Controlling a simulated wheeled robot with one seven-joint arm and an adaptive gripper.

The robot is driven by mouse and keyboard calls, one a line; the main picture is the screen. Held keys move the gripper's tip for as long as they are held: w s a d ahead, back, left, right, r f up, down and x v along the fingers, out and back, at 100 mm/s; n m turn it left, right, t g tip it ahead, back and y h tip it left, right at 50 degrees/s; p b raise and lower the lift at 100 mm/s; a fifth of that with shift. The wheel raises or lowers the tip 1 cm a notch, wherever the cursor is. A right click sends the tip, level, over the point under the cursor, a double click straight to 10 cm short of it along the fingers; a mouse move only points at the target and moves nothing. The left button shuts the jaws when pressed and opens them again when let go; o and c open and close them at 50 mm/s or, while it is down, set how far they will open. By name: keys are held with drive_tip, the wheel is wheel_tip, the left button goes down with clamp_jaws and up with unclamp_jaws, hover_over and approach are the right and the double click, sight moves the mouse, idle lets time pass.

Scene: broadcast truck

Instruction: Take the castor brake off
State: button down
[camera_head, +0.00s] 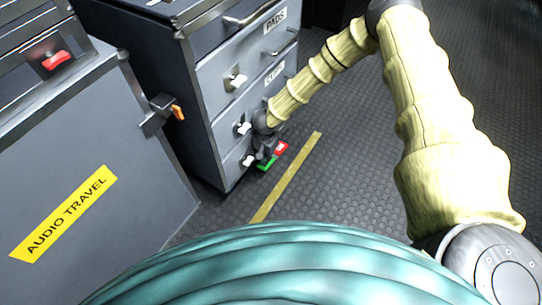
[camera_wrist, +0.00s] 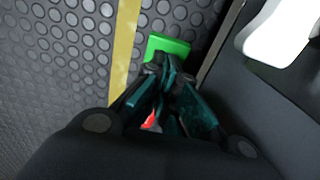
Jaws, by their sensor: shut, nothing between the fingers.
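The castor brake pedal has a green end (camera_head: 267,164) and a red end (camera_head: 280,148) with a small white mark. It sits low by the bottom corner of the grey drawer cabinet (camera_head: 226,165), near the floor. My gripper (camera_head: 264,160) points down at the pedal and hides part of it. In the wrist view the shut fingers (camera_wrist: 166,66) lie over the pedal, with the green end (camera_wrist: 168,46) beyond the tips and a bit of red (camera_wrist: 150,121) beside the fingers. I cannot tell whether the fingers touch the pedal.
The cabinet has drawers with white latches (camera_head: 236,80); one shows large in the wrist view (camera_wrist: 283,30). A yellow floor strip (camera_head: 287,178) runs beside the pedal on studded floor. A grey panel marked AUDIO TRAVEL (camera_head: 64,213) with an orange-handled latch (camera_head: 177,112) stands left.

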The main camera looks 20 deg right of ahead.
drive_tip(key=shift+f+b, duration=0.3)
drive_tip(key=shift+f, duration=0.75)
idle(0.7)
drive_tip(key=shift+r, duration=0.1)
drive_tip(key=shift+r+p, duration=3.35)
drive_tip(key=shift+r, duration=0.15)
